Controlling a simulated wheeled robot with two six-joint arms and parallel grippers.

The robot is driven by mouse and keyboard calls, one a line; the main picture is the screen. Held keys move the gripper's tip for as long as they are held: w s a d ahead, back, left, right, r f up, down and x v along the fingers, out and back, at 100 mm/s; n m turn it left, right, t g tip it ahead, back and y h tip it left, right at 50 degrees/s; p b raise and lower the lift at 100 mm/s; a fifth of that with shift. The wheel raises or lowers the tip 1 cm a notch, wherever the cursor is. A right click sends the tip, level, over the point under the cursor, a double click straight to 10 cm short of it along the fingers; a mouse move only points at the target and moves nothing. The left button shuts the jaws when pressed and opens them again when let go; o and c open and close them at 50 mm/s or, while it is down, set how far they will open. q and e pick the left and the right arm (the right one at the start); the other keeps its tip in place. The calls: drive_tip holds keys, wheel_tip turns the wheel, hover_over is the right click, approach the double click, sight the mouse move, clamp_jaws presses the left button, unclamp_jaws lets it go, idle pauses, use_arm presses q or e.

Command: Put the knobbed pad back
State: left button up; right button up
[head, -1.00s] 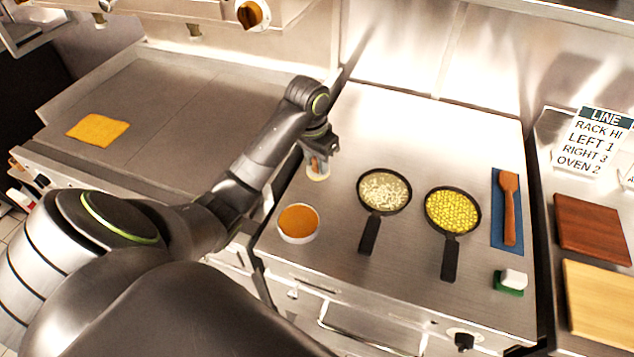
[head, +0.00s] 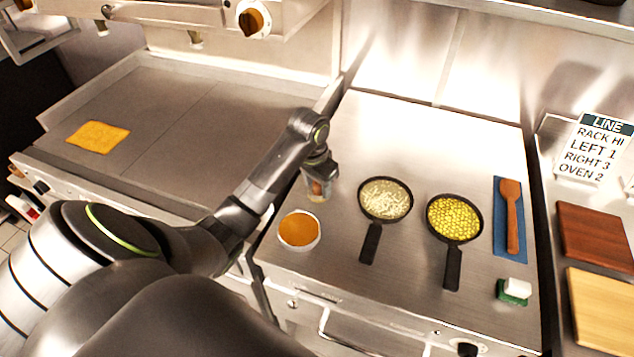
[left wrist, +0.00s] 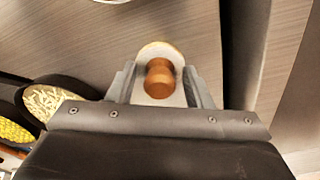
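The knobbed pad, a pale round disc with a brown wooden knob, stands at the left of the steel worktop in the head view (head: 317,195). In the left wrist view its knob (left wrist: 160,78) points up toward the camera. My left gripper (head: 319,178) is right over the pad, pointing down. The gripper looks open. Part of the pad is hidden by the fingers. My right gripper is not in view.
A bowl of orange sauce (head: 299,231) is in front of the pad. Two pans, with pale grains (head: 385,199) and yellow pieces (head: 455,218), stand to the right. Beyond are a wooden spoon (head: 512,215) on a blue mat and a sponge (head: 514,291). A yellow cloth (head: 98,137) lies left.

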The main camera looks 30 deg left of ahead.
sight(315, 184)
use_arm(q)
drive_tip(key=shift+r, duration=0.1)
drive_tip(key=shift+r, duration=0.35)
drive_tip(key=r, duration=0.3)
drive_tip(key=r+p, duration=0.1)
drive_tip(key=r, duration=0.1)
drive_tip(key=shift+s+a+r, duration=0.1)
drive_tip(key=shift+s+r, duration=0.05)
drive_tip(key=shift+s, duration=0.1)
drive_tip(key=shift+s+r+p, duration=0.25)
drive_tip(key=shift+r+p, duration=1.3)
drive_tip(key=shift+p, duration=0.2)
drive_tip(key=shift+s+r+p, duration=0.2)
drive_tip(key=shift+r+p, duration=1.3)
drive_tip(key=shift+p, duration=0.2)
